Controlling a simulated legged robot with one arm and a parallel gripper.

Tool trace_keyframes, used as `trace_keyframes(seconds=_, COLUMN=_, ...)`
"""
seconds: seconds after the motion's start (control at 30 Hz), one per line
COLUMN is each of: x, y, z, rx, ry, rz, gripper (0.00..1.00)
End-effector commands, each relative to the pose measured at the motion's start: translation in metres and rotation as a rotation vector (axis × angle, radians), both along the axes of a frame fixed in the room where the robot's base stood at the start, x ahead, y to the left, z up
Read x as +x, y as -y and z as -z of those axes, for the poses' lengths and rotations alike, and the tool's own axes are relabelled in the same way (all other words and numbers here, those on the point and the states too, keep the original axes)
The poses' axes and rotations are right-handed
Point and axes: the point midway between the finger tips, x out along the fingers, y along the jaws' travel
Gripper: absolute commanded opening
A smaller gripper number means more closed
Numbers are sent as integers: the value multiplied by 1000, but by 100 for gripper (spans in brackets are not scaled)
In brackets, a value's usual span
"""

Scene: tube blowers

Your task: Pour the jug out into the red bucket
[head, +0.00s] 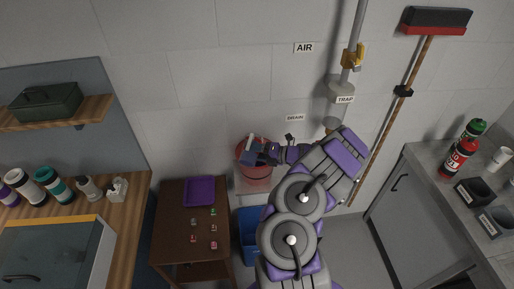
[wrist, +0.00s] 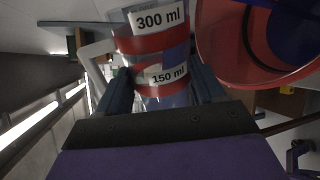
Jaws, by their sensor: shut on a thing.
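The jug (wrist: 150,44) is clear with red bands and labels reading 300 ml and 150 ml, and a pale handle on its left in the wrist view. My gripper (wrist: 163,88) is shut on it, one finger on each side. The red bucket (wrist: 213,52) is right beside the jug in the wrist view, its open mouth partly in frame. In the head view the bucket (head: 256,178) stands by the wall under the DRAIN label, with my gripper (head: 257,148) over its rim. The jug is mostly hidden there, and its contents and tilt cannot be told.
A brown side table (head: 175,222) with a purple tray (head: 200,190) and several small items stands left of the bucket. A blue bin (head: 248,240) is below. A pipe (head: 352,40) and a broom (head: 412,75) are on the wall at right. A grey counter (head: 425,165) stands far right.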

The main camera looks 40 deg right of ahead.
Motion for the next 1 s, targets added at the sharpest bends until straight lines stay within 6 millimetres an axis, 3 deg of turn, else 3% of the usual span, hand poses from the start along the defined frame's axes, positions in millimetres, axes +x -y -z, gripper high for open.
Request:
trace_keyframes(seconds=0.5, x=5, y=14, z=13, rx=246, ry=-176, rz=0, gripper=25)
trace_keyframes(seconds=1.0, x=14, y=22, z=-5, rx=470, ry=-330, rz=0, gripper=25)
